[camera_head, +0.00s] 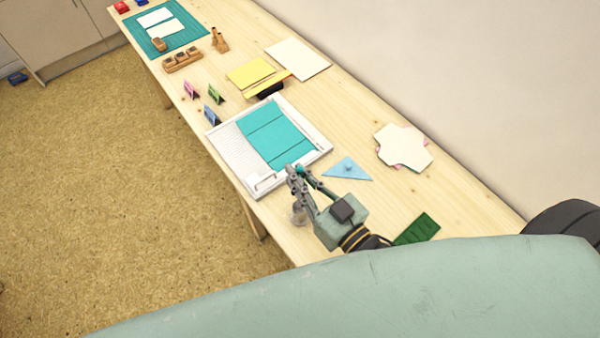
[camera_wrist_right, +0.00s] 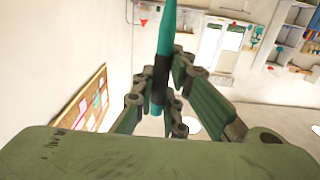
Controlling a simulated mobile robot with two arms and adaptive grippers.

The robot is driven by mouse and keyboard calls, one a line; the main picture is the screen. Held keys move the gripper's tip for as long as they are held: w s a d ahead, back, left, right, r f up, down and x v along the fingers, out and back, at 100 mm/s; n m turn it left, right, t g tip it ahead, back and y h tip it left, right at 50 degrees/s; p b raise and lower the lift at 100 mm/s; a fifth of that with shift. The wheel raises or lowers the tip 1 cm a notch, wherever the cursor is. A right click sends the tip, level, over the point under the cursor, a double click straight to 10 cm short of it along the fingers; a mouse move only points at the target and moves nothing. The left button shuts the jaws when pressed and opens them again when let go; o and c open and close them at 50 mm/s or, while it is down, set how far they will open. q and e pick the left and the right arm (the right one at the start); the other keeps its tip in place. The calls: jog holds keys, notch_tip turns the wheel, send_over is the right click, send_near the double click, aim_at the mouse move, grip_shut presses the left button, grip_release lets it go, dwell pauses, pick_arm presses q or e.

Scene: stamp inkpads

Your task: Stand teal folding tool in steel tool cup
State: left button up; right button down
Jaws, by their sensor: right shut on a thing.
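My right gripper (camera_head: 297,180) is above the near part of the table, beside the front corner of the white scoring board. It is shut on the teal folding tool, which shows in the right wrist view (camera_wrist_right: 167,35) as a pointed teal rod with a dark band between the fingers (camera_wrist_right: 162,92). In the head view only a small teal bit of the tool (camera_head: 301,170) shows at the fingertips. A small greyish thing, likely the steel tool cup (camera_head: 299,215), stands just below the fingers near the table's front edge, partly hidden by them. My left gripper is not in view.
The white board (camera_head: 235,152) with a teal sheet (camera_head: 275,137) lies beyond the gripper. A blue triangle (camera_head: 347,169), a white cross-shaped card (camera_head: 403,147) and a green plate (camera_head: 417,229) lie to the right. Small card stands (camera_head: 215,94) and a wooden block (camera_head: 183,60) are farther back.

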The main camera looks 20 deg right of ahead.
jog(key=shift+f+b, duration=0.85)
jog(key=shift+f, duration=0.7)
jog(key=shift+f+b, duration=1.7)
jog(key=shift+f, duration=0.85)
jog(key=c, duration=1.7)
grip_release()
jog(key=v, duration=1.2)
